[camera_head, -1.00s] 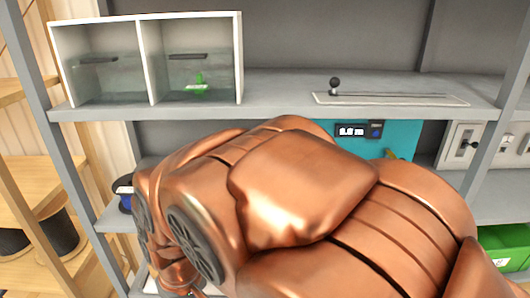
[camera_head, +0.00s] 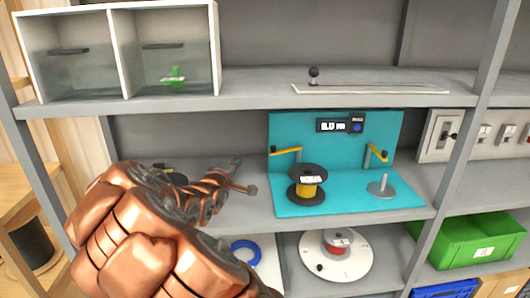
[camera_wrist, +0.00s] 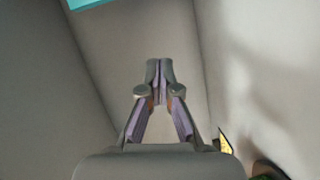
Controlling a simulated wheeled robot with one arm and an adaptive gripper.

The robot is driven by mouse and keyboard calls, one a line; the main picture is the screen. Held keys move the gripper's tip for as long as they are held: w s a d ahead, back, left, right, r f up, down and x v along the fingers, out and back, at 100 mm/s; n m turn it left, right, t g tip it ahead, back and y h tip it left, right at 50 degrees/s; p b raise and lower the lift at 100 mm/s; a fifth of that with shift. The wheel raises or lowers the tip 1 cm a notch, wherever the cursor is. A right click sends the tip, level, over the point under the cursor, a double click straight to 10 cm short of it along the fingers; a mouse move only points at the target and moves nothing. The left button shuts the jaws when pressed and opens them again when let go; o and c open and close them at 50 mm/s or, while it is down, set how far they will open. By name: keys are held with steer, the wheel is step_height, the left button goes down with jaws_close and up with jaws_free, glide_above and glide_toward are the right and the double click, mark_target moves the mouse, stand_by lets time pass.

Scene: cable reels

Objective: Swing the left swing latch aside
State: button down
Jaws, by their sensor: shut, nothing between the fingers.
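The teal station (camera_head: 290,203) stands on the middle shelf. The left swing latch (camera_head: 286,150) is a yellow arm on a post at its left side, reaching sideways above a black reel with a yellow core (camera_head: 307,186). A matching right latch (camera_head: 378,153) stands above a bare grey spindle (camera_head: 381,187). My gripper (camera_head: 236,163) is left of the station, apart from the left latch and partly hidden by my copper arm. In the wrist view my gripper (camera_wrist: 159,70) is shut and empty. A teal corner (camera_wrist: 90,3) shows at that view's top left.
The upper shelf (camera_head: 260,88) runs above the station. A white reel (camera_head: 336,255) and a blue ring (camera_head: 244,250) lie on the shelf below. A switch panel (camera_head: 440,135) and green bin (camera_head: 484,240) are at right. A divided case (camera_head: 122,55) stands upper left.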

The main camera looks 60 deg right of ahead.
steer(key=shift+n+g+h, duration=0.3)
steer(key=shift+h, duration=0.6)
steer(key=shift+s+d+r+p, duration=0.25)
steer(key=shift+s+d+p, duration=0.35)
steer(key=shift+d, duration=1.35)
steer(key=shift+s+d+r+p, duration=0.2)
steer(key=shift+s+d+p, duration=0.4)
steer(key=shift+d, duration=1.4)
steer(key=shift+s+d+r+p, duration=0.3)
steer(key=shift+d+p, duration=0.5)
steer(key=shift+d, duration=1.15)
